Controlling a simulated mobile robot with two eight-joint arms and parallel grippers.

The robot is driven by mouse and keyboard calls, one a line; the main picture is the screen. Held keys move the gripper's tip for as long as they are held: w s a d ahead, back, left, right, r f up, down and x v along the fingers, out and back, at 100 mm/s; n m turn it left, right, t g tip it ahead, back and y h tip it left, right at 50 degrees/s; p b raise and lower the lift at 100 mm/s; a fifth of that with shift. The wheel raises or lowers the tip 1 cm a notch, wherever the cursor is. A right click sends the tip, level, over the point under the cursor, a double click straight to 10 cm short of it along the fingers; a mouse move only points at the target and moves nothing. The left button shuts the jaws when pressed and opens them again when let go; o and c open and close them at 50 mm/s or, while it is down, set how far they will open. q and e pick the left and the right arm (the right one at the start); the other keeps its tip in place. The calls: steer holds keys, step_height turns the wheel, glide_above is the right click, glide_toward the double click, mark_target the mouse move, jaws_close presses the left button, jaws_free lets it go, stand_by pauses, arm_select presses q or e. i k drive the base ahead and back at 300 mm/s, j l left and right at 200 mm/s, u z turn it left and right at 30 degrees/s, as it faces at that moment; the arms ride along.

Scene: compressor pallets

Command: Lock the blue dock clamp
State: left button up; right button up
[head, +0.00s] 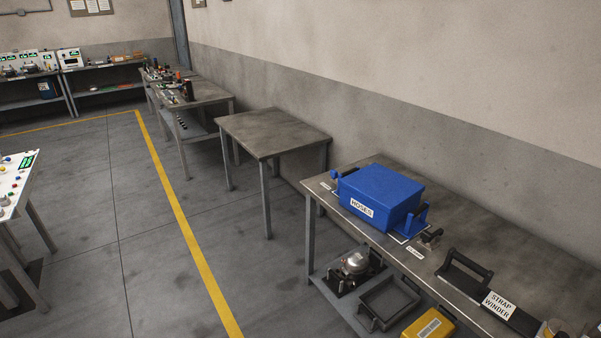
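A blue box labelled HOSES (382,195) sits on the grey workbench (470,222) at the right. A blue upright bracket (424,217) stands at the box's near right end. A small blue part with a rounded knob (335,175) shows at its far left end. A small dark metal fitting (430,238) is on the bench just right of the box, beside a white label (415,252) too small to read. I cannot tell which part is the clamp or whether it is locked. Neither of my grippers is in view.
A black-handled tool (466,270) and a STRAP WINDER sign (499,306) are farther right on the bench. The lower shelf holds a metal device (356,263), a grey tray (388,302) and a yellow case (430,325).

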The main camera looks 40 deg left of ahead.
mark_target(333, 173)
steer(key=u, duration=1.2)
steer(key=i+j+z, duration=0.1)
steer(key=i+z, duration=0.2)
steer(key=i, duration=0.2)
steer(key=i+j+z, duration=0.25)
steer(key=i, duration=0.2)
steer(key=i+j+z, duration=0.3)
steer(key=i, duration=0.2)
steer(key=i+j, duration=0.15)
steer(key=i, duration=0.45)
steer(key=l+z, duration=0.05)
